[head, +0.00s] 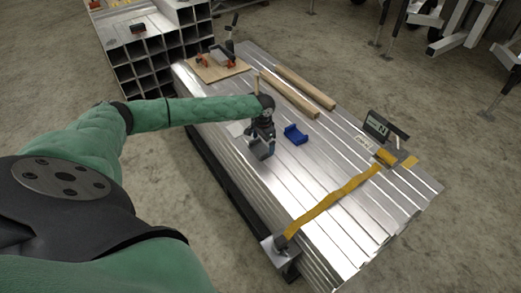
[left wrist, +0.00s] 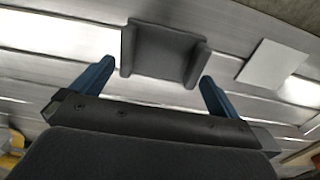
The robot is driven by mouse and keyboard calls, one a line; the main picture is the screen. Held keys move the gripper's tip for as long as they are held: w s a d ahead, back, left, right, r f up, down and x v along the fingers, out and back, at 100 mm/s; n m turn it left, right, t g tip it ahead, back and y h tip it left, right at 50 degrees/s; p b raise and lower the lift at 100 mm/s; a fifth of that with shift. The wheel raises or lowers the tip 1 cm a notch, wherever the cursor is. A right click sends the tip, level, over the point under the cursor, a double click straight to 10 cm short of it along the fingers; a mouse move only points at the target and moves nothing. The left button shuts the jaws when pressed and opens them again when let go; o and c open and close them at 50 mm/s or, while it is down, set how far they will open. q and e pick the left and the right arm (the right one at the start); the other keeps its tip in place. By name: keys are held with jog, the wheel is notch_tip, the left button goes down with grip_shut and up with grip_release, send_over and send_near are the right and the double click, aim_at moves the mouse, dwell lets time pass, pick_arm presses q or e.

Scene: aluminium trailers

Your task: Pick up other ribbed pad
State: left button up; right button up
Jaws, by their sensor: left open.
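A grey pad with a raised edge at each end (left wrist: 163,52) lies on the metal profiles, just ahead of my left fingertips in the left wrist view. In the head view the grey pad (head: 261,151) shows just below my left gripper (head: 262,136). My left gripper (left wrist: 155,82) is open, its two blue fingers apart, with nothing held between them. A blue pad of similar channel shape (head: 296,135) lies to the right of the gripper in the head view. Ribs cannot be made out on either. My right gripper is out of view.
A white sheet (left wrist: 273,63) lies beside the grey pad. A yellow strap (head: 332,200) crosses the stack of metal profiles (head: 345,240). Two wooden bars (head: 290,95) and a wooden board with tools (head: 214,68) lie farther back.

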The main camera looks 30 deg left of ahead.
aim_at(260, 149)
pick_arm(q)
notch_tip(260, 149, down, 2)
jog(key=shift+f, duration=0.1)
jog(key=shift+c, duration=0.4)
jog(key=c, duration=0.6)
jog(key=shift+c, duration=0.2)
